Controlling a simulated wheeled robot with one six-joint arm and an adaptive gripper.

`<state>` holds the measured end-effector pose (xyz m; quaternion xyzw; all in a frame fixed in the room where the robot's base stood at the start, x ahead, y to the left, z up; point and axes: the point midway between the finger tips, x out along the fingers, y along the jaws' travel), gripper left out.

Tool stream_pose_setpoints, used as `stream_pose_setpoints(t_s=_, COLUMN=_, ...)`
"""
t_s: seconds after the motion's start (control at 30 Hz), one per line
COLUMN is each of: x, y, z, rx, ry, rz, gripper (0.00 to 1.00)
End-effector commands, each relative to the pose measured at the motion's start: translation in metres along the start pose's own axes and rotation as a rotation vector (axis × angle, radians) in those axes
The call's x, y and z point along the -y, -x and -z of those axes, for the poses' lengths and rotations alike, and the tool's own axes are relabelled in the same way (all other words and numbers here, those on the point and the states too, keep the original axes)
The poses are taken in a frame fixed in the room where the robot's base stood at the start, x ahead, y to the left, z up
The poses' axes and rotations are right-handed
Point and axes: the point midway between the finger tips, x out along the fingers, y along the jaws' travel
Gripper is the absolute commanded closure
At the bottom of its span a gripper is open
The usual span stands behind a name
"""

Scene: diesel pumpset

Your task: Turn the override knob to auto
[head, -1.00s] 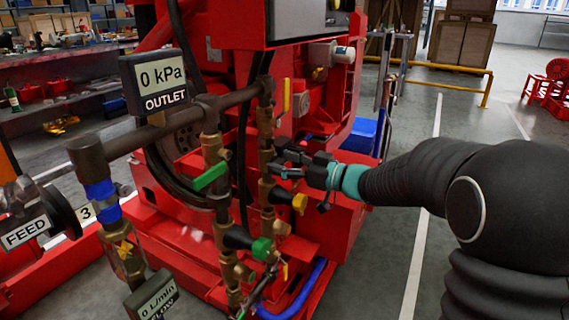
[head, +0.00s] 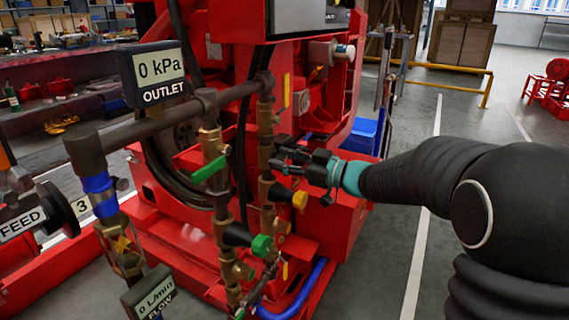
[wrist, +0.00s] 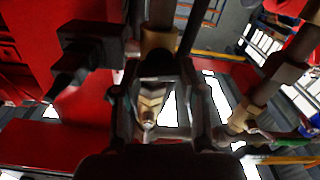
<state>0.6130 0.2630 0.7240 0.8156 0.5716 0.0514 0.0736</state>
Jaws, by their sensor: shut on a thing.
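My gripper (head: 277,157) is at the right-hand vertical brass pipe, between the yellow lever above and a yellow knob below. In the wrist view my gripper (wrist: 152,82) has its two fingers closed in around a small stepped brass piece (wrist: 150,102), seen end-on in front of the brass pipe. I take this piece to be the override knob; no auto marking is readable, so its setting cannot be told. In the head view the fingers hide it. A black block (wrist: 85,50) sits left of the fingers in the wrist view.
Close by are the yellow lever (head: 286,90), yellow knob (head: 300,200), green lever (head: 210,169) and green knob (head: 262,246). The outlet display (head: 158,72) reads 0 kPa. The flow display (head: 152,293) reads 0 L/min.

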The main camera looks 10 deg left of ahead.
Motion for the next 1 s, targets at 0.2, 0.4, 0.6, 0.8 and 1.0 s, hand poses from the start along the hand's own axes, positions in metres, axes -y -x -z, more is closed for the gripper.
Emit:
stream_pose_setpoints(t_s=0.2, x=0.0018, y=-0.0001, z=-0.0033, rx=-0.001, ry=0.196, rz=0.000, gripper=0.93)
stream_pose_setpoints(t_s=0.4, x=0.0027, y=-0.0002, z=-0.0042, rx=0.000, ry=0.387, rz=0.000, gripper=0.93)
stream_pose_setpoints(t_s=0.6, x=0.0035, y=-0.0001, z=-0.0033, rx=-0.001, ry=0.577, rz=0.000, gripper=0.93)
stream_pose_setpoints(t_s=0.8, x=0.0039, y=-0.0002, z=-0.0027, rx=-0.001, ry=0.766, rz=0.001, gripper=0.93)
stream_pose_setpoints(t_s=1.0, x=0.0043, y=-0.0003, z=-0.0025, rx=-0.001, ry=0.952, rz=0.001, gripper=0.93)
